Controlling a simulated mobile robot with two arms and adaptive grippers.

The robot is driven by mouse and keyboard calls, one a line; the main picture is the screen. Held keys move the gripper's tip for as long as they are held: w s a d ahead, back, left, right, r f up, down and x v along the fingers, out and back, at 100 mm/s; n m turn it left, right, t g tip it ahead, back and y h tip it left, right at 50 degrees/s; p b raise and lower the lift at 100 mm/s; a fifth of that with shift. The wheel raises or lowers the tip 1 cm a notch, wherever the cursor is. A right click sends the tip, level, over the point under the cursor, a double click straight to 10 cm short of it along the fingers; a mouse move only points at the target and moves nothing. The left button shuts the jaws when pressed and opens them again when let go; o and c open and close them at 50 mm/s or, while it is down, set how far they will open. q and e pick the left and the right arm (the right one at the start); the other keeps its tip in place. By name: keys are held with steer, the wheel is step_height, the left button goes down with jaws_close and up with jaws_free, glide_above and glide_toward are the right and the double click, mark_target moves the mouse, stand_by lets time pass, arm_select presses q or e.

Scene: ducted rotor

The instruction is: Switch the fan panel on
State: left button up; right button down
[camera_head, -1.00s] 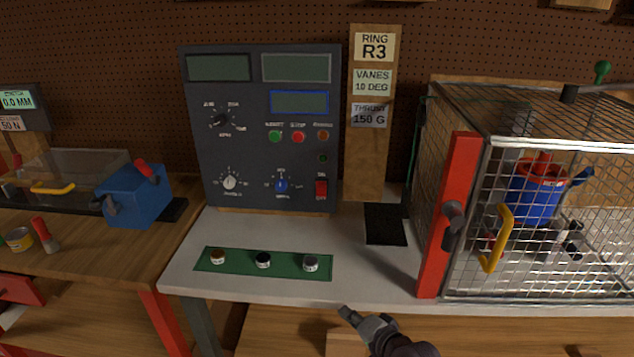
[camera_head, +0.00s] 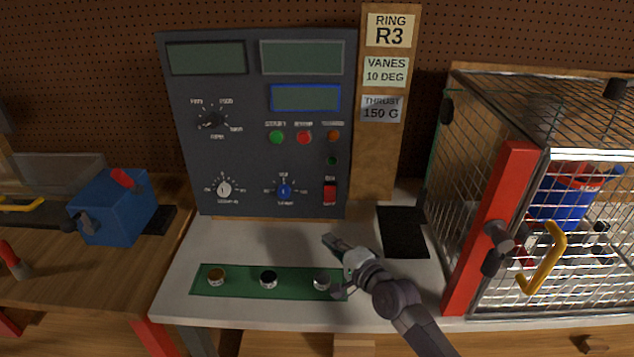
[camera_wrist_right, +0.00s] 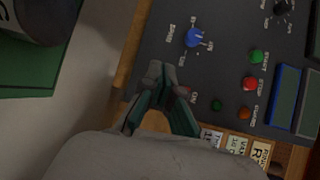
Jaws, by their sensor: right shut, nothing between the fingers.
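The dark fan panel (camera_head: 255,150) stands upright at the back of the white bench. Its displays look blank. A red rocker switch (camera_head: 329,193) sits at its lower right. My right gripper (camera_head: 328,241) is shut and empty, in front of and below the switch in the head view. In the right wrist view the shut fingertips (camera_wrist_right: 158,72) point at the panel face (camera_wrist_right: 215,60); the switch is mostly hidden behind a finger. No contact with the switch can be made out. My left gripper is not in view.
Beside the switch are a blue knob (camera_head: 284,191), a green button (camera_head: 277,137) and a red button (camera_head: 304,138). A green strip (camera_head: 243,284) with three small parts lies below my right gripper. A wire cage with a red post (camera_head: 489,235) stands at the right.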

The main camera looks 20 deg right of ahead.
mark_target(332, 202)
steer(key=shift+w+r, duration=0.1)
steer(key=shift+w, duration=0.45)
arm_select(q)
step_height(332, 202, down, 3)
steer(key=b, duration=0.3)
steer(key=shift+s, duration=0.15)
arm_select(e)
steer(key=w+r, duration=0.1)
steer(key=w, duration=0.1)
steer(key=w+d+r, duration=0.1)
steer(key=w, duration=0.1)
steer(key=w+d+r, duration=0.1)
steer(key=w+r, duration=0.1)
steer(key=w, duration=0.1)
steer(key=shift+d+r, duration=0.1)
steer(key=shift+d, duration=0.05)
steer(key=shift+w, duration=0.1)
stand_by(0.7)
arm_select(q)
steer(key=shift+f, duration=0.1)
arm_select(e)
steer(key=shift+w+d+r, duration=0.1)
steer(key=shift+w+r, duration=0.1)
steer(key=shift+w, duration=0.1)
